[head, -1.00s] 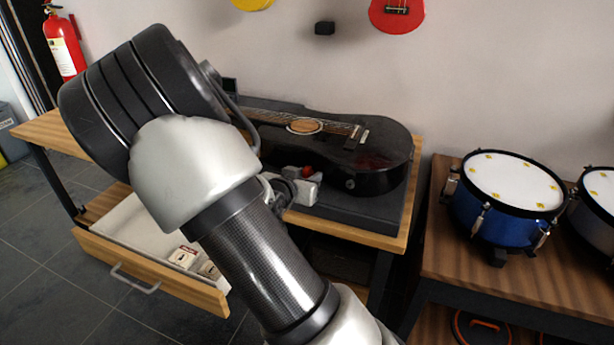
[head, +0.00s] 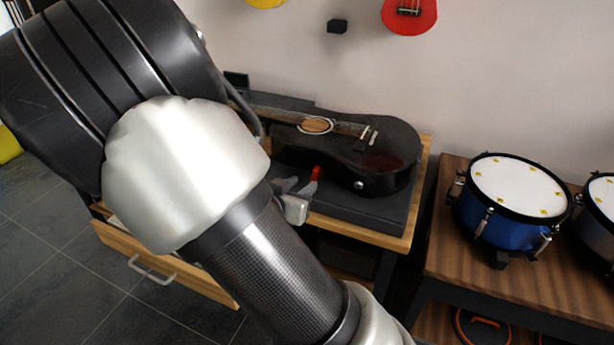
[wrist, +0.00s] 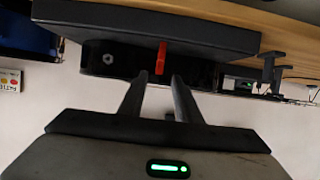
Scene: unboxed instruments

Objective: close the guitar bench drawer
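The guitar bench (head: 405,243) has a wooden top and dark legs. Its drawer (head: 200,282) is pulled out at the left front, with a wooden front and a grey bar handle (head: 150,272). My arm hides the drawer's inside and much of the bench's left side. My gripper shows partly in the head view, behind my arm and above the bench's front edge. In the wrist view my gripper (wrist: 155,78) has its two dark fingers apart, with nothing seen held between them. The drawer is not clearly seen in the wrist view.
A black guitar (head: 375,160) lies on a dark mat (head: 360,218) on the bench. A small red piece (head: 316,173) shows beside my gripper. A blue drum (head: 505,225) stands on a separate bench to the right. Tiled floor (head: 50,265) is clear at the left.

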